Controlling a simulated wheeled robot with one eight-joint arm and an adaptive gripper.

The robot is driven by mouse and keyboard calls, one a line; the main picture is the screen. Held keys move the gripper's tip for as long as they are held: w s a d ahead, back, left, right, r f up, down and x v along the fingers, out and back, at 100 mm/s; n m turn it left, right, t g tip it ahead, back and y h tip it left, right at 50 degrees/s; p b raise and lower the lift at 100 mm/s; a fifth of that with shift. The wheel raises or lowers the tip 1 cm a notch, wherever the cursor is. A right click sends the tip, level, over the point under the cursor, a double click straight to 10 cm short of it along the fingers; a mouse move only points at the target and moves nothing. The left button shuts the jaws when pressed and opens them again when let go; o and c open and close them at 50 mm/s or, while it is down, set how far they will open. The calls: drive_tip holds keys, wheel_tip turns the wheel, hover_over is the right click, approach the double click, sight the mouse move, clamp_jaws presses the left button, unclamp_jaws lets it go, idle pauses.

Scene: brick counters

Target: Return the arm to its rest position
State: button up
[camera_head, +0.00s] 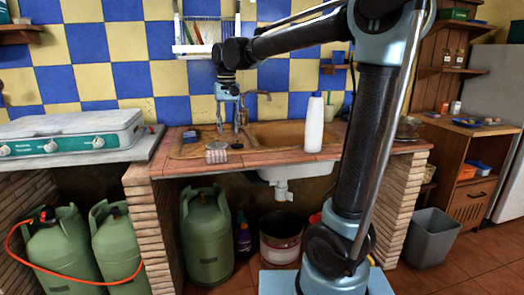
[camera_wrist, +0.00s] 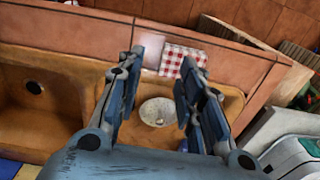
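My arm reaches from the right across the counter. My gripper (camera_head: 229,127) points down over the left part of the sink in the head view. In the wrist view my gripper (camera_wrist: 163,62) has its two fingers spread apart, with nothing held between them. A round speckled disc or dish (camera_wrist: 157,110) shows below and between the fingers, in the smaller basin. A red-and-white checkered item (camera_wrist: 184,60) lies on the tiled edge beyond the fingertips; it also shows in the head view (camera_head: 216,153).
A white bottle (camera_head: 314,124) stands on the tiled counter (camera_head: 265,160), right of the gripper. A gas stove (camera_head: 70,138) is at the left. A faucet (camera_head: 257,97) rises behind the sink.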

drive_tip(key=s+d+f, duration=0.3)
drive_tip(key=d, duration=0.4)
drive_tip(key=s+d+f+m+t, duration=0.1)
drive_tip(key=s+d+f, duration=0.15)
drive_tip(key=d, duration=0.45)
drive_tip(key=s+d+f, duration=0.3)
drive_tip(key=d, duration=0.4)
drive_tip(key=s+d+f+m+t, duration=0.1)
drive_tip(key=s+d+f, duration=0.9)
drive_tip(key=s+f, duration=0.3)
wheel_tip(320, 180, down, 2)
drive_tip(key=shift+s+d+f, duration=0.2)
drive_tip(key=shift+s+d, duration=0.1)
drive_tip(key=shift+d, duration=0.05)
